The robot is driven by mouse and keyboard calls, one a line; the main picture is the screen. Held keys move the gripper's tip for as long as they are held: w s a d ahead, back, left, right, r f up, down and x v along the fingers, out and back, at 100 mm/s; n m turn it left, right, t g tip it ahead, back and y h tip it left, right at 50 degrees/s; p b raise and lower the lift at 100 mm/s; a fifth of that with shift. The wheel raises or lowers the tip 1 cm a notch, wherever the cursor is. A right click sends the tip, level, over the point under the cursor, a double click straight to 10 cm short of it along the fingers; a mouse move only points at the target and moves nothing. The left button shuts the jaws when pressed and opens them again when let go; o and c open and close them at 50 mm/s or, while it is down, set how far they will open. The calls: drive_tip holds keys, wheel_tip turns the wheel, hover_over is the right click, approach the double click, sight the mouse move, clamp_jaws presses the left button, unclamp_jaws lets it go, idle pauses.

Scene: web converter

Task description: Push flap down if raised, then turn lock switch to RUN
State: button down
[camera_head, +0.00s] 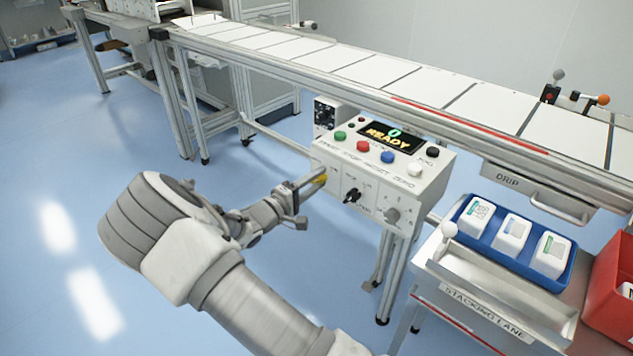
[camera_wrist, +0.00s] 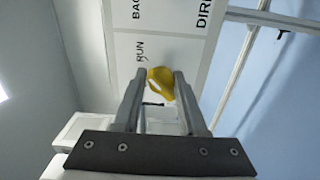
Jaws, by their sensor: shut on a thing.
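A yellow switch handle (camera_wrist: 160,84) on the white control box is between my gripper's fingertips in the wrist view. It appears to be the lock switch, and the word RUN is printed just beside it. My gripper (camera_head: 318,178) is at the left part of the control box front (camera_head: 424,192) and is shut on the handle. The gripper's fingers also show in the wrist view (camera_wrist: 160,90). They hide part of the handle in both views, so its exact setting is hard to tell. I cannot make out a raised flap.
The box's display (camera_head: 391,136) reads READY, with several coloured buttons below it. A black knob (camera_head: 352,196) and a grey knob (camera_head: 392,215) are right of my gripper. A conveyor (camera_head: 400,82) runs behind. A blue tray (camera_head: 475,238) is at right. Floor at left is clear.

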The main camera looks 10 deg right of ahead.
drive_tip(key=shift+f, duration=0.15)
drive_tip(key=shift+c, duration=2.4)
unclamp_jaws()
drive_tip(key=shift+a, duration=0.1)
drive_tip(key=p+v, duration=0.3)
drive_tip(key=v, duration=1.4)
drive_tip(key=shift+s+p, duration=0.15)
drive_tip(key=shift+p, duration=0.2)
